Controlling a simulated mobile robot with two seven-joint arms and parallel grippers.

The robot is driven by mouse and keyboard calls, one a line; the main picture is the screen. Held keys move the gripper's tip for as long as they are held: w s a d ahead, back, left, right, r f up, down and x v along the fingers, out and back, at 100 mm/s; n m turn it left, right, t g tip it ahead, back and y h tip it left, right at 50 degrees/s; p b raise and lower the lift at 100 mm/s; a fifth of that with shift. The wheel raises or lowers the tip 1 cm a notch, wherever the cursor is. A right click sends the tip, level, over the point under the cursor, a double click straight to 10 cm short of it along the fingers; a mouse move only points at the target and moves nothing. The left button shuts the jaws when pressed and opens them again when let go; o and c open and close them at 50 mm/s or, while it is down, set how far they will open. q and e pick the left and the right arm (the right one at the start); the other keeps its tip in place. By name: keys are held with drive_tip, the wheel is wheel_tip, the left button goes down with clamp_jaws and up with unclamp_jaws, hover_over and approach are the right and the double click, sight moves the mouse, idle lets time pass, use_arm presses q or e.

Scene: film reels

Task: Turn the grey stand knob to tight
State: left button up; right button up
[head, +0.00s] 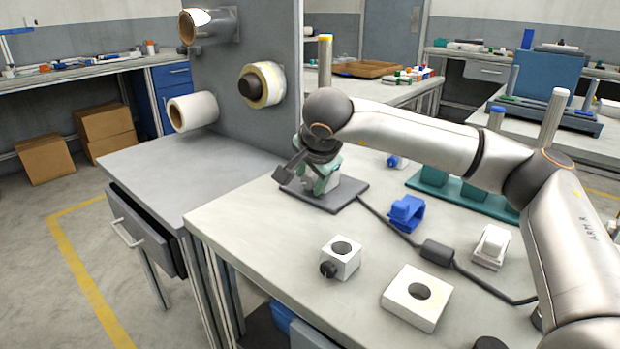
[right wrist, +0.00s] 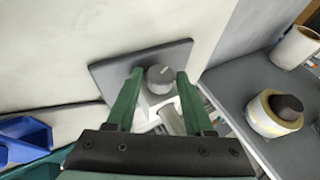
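The grey stand knob (right wrist: 160,78) shows in the right wrist view, a round dark cap with a pale line on its top. It sits on a white body (right wrist: 163,102) on a dark grey base plate (right wrist: 108,72); the plate also shows in the head view (head: 345,190). My right gripper (right wrist: 156,80) is open, with one green finger on each side of the knob. Gaps show between knob and fingers; I cannot tell its height over the knob. In the head view my right gripper (head: 322,180) is over the stand and hides the knob. My left gripper is not in view.
A cable with a dark box (head: 437,253) runs right from the stand. A white block with a black side knob (head: 340,257), a white holed block (head: 417,297) and a blue clamp (head: 406,212) lie nearby. A grey panel with rolls (head: 262,84) stands behind left.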

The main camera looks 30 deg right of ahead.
drive_tip(key=shift+o, duration=1.3)
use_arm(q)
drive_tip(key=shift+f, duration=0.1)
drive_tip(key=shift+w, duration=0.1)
